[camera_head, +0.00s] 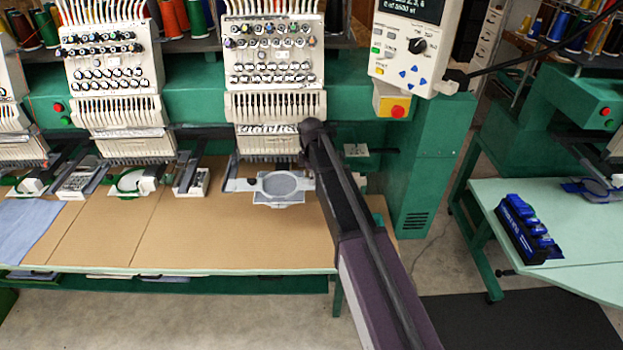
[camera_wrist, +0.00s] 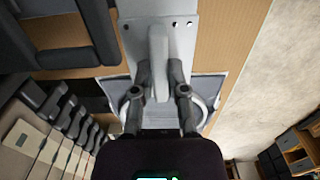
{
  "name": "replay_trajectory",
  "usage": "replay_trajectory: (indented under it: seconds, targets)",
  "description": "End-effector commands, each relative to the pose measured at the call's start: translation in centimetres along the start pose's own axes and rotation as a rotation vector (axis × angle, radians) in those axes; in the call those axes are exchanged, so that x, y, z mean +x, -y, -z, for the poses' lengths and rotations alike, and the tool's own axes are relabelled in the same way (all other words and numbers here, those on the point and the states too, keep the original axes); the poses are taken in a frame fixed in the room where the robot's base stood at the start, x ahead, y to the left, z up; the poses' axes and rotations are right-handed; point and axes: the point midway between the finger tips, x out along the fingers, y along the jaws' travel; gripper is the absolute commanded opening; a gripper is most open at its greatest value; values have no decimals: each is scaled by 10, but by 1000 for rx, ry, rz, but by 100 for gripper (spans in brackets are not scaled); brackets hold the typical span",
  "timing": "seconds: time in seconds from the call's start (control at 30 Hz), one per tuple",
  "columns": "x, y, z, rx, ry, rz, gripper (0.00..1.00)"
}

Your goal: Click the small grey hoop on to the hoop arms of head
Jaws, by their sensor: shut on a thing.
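The small grey hoop (camera_head: 281,186) lies level beneath the right machine head (camera_head: 274,60), with grey cloth stretched in its ring. It overlaps the pale hoop arms (camera_head: 240,184) at that head; I cannot tell whether it is clicked in. In the wrist view, parts of the hoop's ring (camera_wrist: 202,108) show on both sides of my gripper. My gripper (camera_wrist: 160,70) has its two fingers on either side of an upright grey grip on the hoop's plate and is shut on it. In the head view my dark arm hides the fingertips.
A tan table (camera_head: 180,235) runs below the heads, its front clear. Other heads stand to the left, with a green hoop (camera_head: 130,182) and blue cloth (camera_head: 28,228). A control panel (camera_head: 412,40) hangs at upper right. A blue rack (camera_head: 527,228) sits on the right table.

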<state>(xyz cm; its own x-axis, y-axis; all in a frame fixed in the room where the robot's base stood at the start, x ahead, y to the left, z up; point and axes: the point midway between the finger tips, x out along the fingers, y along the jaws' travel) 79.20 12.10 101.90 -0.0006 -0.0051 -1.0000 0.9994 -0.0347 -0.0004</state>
Motion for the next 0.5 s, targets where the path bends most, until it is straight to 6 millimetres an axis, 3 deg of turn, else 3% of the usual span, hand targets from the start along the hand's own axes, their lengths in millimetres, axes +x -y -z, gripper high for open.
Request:
replay_trajectory:
  seconds: [0.33, 0.37, 0.4, 0.5]
  targets:
    - [1, 0, 1, -1, 2, 0, 0]
    - [1, 0, 1, -1, 2, 0, 22]
    - [1, 0, 1, -1, 2, 0, 34]
    - [1, 0, 1, -1, 1, 0, 59]
